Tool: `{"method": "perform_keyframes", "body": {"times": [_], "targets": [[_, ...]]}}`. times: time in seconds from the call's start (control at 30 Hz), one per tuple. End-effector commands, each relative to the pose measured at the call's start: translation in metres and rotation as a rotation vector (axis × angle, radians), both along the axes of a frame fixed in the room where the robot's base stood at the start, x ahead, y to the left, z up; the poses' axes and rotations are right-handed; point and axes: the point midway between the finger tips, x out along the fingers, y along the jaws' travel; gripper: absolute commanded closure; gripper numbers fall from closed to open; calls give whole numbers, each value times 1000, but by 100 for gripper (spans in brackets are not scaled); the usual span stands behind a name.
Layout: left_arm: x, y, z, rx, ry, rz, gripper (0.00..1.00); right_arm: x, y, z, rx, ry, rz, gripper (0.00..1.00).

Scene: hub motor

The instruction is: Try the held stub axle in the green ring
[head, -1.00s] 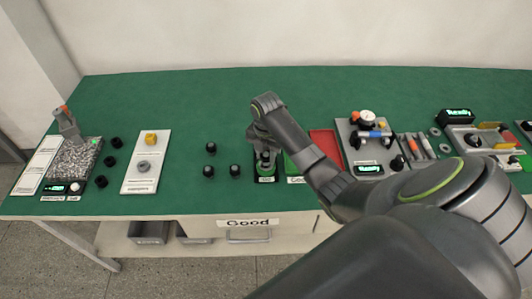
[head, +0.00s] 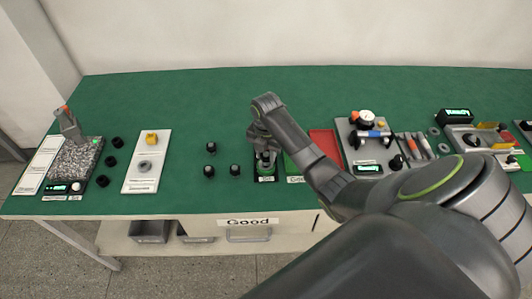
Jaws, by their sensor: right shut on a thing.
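My right gripper (head: 262,146) points down at the green ring gauge (head: 268,171), which stands on a small dark labelled base near the front middle of the table. The gripper is shut on the stub axle (head: 266,157), of which only a small grey part shows between the fingers. The axle is right at the ring; I cannot tell from here how far it sits in it. My right forearm hides part of the area behind. My left gripper is not in view.
Several black-capped parts (head: 235,170) stand left of the ring. A white board (head: 147,165) with a yellow piece and a grey ring lies further left, beside a granite plate (head: 75,163). Right are a red tray (head: 325,143) and a dial-gauge fixture (head: 366,150).

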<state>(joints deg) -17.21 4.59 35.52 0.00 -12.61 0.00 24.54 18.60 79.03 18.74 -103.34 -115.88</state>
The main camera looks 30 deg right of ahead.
Motion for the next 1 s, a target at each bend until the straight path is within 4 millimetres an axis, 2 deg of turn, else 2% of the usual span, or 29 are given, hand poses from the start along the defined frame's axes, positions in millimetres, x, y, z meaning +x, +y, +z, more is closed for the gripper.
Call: {"method": "perform_keyframes", "body": {"times": [1.0], "targets": [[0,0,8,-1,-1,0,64,0,0,0,0,-1,0,100]]}}
